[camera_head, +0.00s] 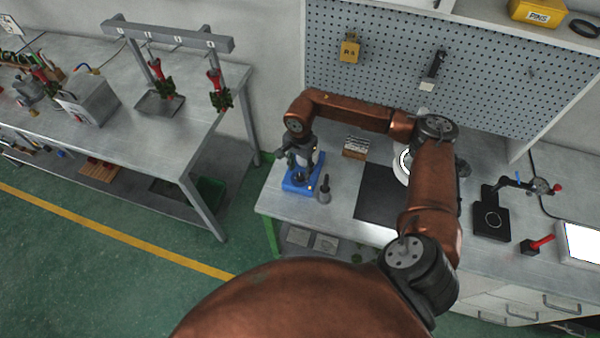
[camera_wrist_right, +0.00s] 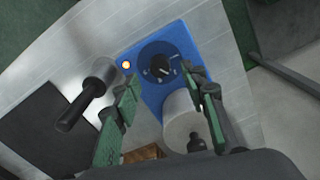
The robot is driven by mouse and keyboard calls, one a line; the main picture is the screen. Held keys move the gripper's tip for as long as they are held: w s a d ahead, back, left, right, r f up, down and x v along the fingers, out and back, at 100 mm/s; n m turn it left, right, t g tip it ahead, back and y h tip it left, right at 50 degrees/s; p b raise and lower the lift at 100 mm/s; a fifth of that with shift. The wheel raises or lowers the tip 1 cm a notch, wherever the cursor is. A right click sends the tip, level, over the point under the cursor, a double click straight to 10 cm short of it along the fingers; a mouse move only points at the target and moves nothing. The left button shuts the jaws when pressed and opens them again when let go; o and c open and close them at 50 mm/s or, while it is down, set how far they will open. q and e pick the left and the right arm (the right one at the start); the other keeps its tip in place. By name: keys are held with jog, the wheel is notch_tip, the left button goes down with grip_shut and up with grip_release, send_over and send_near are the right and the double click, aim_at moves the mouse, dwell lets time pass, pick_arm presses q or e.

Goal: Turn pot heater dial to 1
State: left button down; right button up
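The pot heater is a blue box on the workbench, low left of centre in the head view (camera_head: 290,186), and it fills the middle of the right wrist view (camera_wrist_right: 150,98). Its round black dial (camera_wrist_right: 165,68) has white marks and a light pointer; I cannot read the numbers. A pale cylindrical pot (camera_wrist_right: 178,110) with a black knob is on the heater. My right gripper (camera_head: 300,160) is above the heater, pointing down. In the wrist view its green-padded fingers (camera_wrist_right: 167,88) are apart, with the dial beyond and between the tips. Contact is not visible. My left gripper is not in view.
An orange light (camera_wrist_right: 126,65) glows on the heater. A grey tool with a black handle (camera_head: 324,191) stands close beside it. A dark mat (camera_head: 376,193) and a small wooden block (camera_head: 355,147) are to the right. A pegboard (camera_head: 390,60) rises behind.

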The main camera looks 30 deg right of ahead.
aim_at(300, 176)
notch_tip(300, 176, up, 8)
jog(key=shift+r, duration=0.2)
dwell(0.5)
